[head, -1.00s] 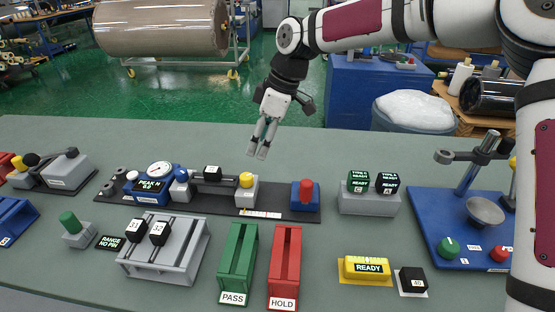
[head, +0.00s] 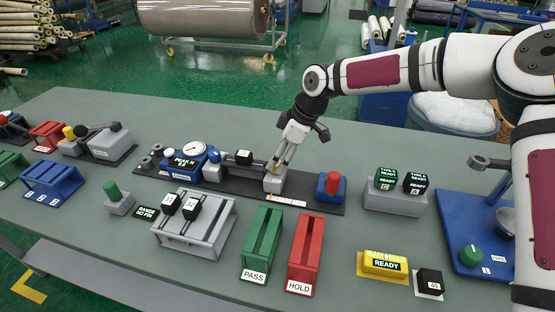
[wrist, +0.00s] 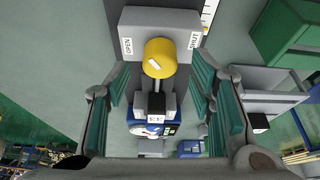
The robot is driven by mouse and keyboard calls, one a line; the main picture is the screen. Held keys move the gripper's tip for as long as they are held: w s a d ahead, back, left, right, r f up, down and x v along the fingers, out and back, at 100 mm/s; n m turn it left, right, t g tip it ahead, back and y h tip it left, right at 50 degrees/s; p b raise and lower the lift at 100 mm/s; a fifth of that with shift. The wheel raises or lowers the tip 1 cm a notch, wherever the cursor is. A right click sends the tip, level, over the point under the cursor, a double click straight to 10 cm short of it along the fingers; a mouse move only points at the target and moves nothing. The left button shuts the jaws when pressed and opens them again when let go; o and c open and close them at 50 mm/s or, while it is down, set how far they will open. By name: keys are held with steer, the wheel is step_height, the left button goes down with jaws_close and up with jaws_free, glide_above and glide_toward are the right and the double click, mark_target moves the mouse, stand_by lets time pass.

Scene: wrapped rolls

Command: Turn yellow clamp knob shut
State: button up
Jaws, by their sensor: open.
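The yellow clamp knob (wrist: 160,57) sits on a grey block (wrist: 135,20) marked OPEN on the left and SHUT on the right in the wrist view. A pale strip on the knob lies at a slant. My gripper (wrist: 160,70) is open, one finger on each side of the knob, with gaps showing on both sides. In the head view my gripper (head: 279,172) is down at the grey clamp block (head: 274,184), and its fingers largely hide the knob. A black numbered block (head: 243,157) sits in the fixture beside the clamp.
A round gauge (head: 194,150) stands left on the same dark base (head: 325,204). A red knob on a blue block (head: 331,184) stands to the right. Green PASS (head: 262,240) and red HOLD (head: 305,250) racks stand in front. The table behind the fixture is clear.

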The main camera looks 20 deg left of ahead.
steer(key=shift+x, duration=0.95)
steer(key=shift+r, duration=0.1)
steer(key=c, duration=1.2)
steer(key=shift+o, duration=0.2)
steer(key=shift+m, duration=0.4)
steer(key=m+t+p, duration=0.1)
steer(key=m, duration=0.3)
steer(key=shift+s+t, duration=0.15)
steer(key=shift+t, duration=0.25)
steer(key=m+t, duration=0.1)
steer(key=m, duration=0.1)
steer(key=m+t+h, duration=0.1)
steer(key=m, duration=0.2)
steer(key=shift+a+m, duration=0.1)
steer(key=shift+m, duration=0.2)
